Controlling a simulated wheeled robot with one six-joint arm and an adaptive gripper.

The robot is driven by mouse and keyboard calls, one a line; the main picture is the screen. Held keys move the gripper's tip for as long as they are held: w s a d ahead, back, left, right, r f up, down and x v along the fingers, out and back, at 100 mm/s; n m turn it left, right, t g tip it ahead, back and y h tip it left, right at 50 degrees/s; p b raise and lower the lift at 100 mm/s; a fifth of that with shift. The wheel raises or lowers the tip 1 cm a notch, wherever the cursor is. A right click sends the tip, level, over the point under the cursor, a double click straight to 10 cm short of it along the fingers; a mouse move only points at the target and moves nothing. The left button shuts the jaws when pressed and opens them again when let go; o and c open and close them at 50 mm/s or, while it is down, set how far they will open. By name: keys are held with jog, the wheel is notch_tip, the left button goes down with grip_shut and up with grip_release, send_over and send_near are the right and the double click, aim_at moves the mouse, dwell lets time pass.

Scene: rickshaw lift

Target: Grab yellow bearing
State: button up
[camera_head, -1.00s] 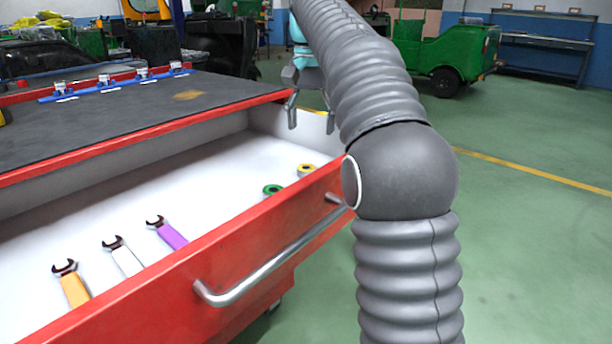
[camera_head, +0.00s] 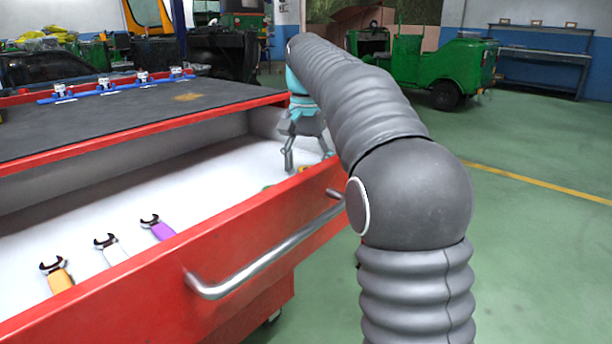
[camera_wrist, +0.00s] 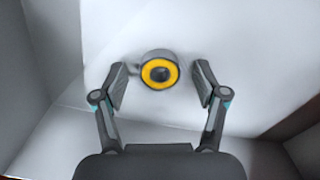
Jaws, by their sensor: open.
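The yellow bearing (camera_wrist: 147,74), a yellow ring with a dark centre, lies on the white drawer floor. In the wrist view it sits between my gripper's two fingers (camera_wrist: 160,86), slightly toward the far side, with a gap to each finger. My gripper is open and empty. In the head view my gripper (camera_head: 308,162) is down inside the drawer at its far right end. There, only a sliver of the yellow bearing (camera_head: 303,169) shows over the drawer's red front edge.
The open red drawer (camera_head: 150,272) has a metal handle (camera_head: 265,268). A green bearing (camera_head: 268,187) is mostly hidden behind its front. Orange, white and purple wrenches (camera_head: 158,229) lie at left. Drawer walls stand close around my gripper.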

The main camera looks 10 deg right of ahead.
jog(key=c, duration=1.2)
